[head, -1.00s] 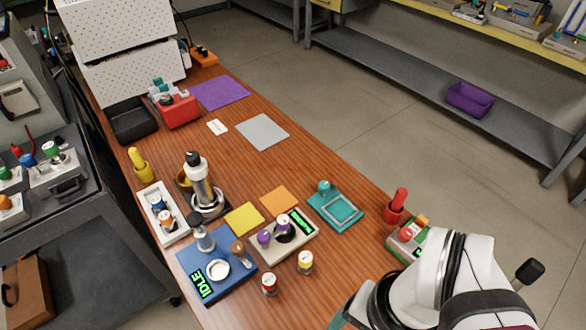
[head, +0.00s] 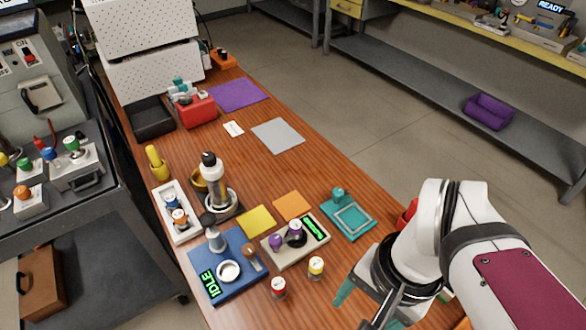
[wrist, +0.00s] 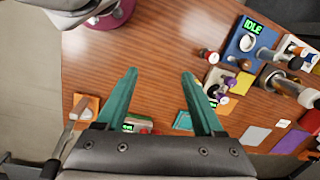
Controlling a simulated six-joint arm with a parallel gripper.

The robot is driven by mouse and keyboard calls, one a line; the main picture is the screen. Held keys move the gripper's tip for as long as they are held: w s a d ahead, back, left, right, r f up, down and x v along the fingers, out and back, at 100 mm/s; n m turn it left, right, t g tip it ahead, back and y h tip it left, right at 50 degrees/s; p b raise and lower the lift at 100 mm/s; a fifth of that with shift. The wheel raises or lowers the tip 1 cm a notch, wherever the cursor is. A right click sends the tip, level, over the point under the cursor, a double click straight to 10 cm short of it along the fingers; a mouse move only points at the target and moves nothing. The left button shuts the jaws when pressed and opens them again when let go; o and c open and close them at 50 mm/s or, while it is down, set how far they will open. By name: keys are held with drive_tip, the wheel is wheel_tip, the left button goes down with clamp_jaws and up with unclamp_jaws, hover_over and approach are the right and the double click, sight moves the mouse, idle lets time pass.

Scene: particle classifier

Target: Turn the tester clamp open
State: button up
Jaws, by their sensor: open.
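The likely tester is a blue unit (head: 238,284) with a green IDLE display (head: 208,284), near the table's left front edge. It carries a grey post with a dark top (head: 215,238), a white ring (head: 229,271) and a brown-handled lever (head: 252,257). I cannot tell which part is the clamp. The blue unit also shows at the upper right in the wrist view (wrist: 237,46). My gripper (head: 368,304) is open and empty, right of the blue unit and apart from it. Its two teal fingers show in the wrist view (wrist: 160,75).
A beige device (head: 284,254) with purple knobs, a red-and-white jar (head: 278,288) and a yellow-and-white jar (head: 316,267) stand between the blue unit and my gripper. A tall bottle-like device (head: 213,180) stands behind the unit. A teal tray (head: 349,235) lies further right.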

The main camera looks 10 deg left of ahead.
drive_tip(key=w+a+r+m+h, duration=0.1)
drive_tip(key=w+a, duration=0.3)
drive_tip(key=w, duration=0.2)
drive_tip(key=w+a+m, duration=0.1)
drive_tip(key=w+a, duration=0.3)
drive_tip(key=w, duration=0.3)
drive_tip(key=m, duration=0.2)
hover_over(275, 238)
wheel_tip(275, 238, down, 3)
drive_tip(key=shift+h, duration=0.3)
wheel_tip(275, 238, down, 16)
clamp_jaws()
